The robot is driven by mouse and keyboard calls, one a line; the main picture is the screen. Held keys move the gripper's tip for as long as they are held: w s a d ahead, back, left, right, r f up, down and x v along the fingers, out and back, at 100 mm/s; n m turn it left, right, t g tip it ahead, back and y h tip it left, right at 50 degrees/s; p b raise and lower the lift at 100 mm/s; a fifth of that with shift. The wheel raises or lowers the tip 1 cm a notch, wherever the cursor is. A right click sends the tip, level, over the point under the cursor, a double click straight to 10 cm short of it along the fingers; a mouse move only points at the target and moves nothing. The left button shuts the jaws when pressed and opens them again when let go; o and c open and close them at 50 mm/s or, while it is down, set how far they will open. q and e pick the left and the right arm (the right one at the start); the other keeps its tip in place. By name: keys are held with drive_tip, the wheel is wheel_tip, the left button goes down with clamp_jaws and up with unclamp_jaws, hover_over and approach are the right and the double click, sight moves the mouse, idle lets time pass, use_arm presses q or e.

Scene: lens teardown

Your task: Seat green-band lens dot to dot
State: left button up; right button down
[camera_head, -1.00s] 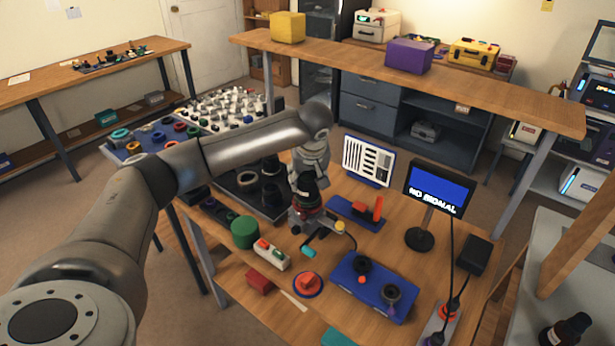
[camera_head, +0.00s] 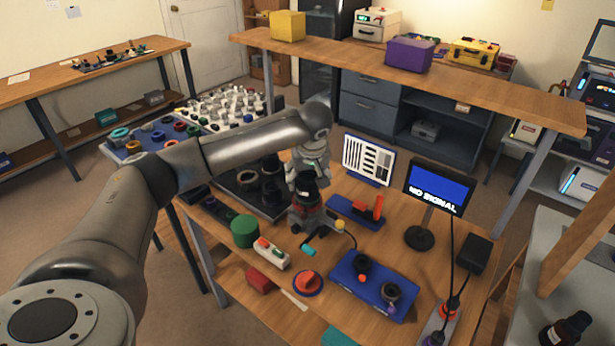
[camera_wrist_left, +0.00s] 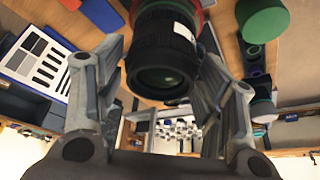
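My left gripper (camera_head: 308,222) points down over the wooden bench. In the left wrist view, a black lens barrel (camera_wrist_left: 163,62) with a white mark lies between its two fingers (camera_wrist_left: 160,55). The fingers flank it closely on both sides; whether both touch it is unclear. A red part with a little green (camera_wrist_left: 202,14) shows behind the barrel's far end. I cannot make out a green band or alignment dots on the barrel. In the head view my gripper hides most of this spot. My right gripper is not in view.
A green cylinder (camera_head: 244,232), a control box with buttons (camera_head: 271,254) and a red knob (camera_head: 308,282) stand close in front. A blue fixture (camera_head: 350,279) lies to the right, with a monitor (camera_head: 440,186) beyond. A dark tray (camera_head: 232,186) holds black parts at left.

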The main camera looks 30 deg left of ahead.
use_arm(q)
drive_tip(key=shift+o, duration=0.6)
drive_tip(key=v, duration=1.2)
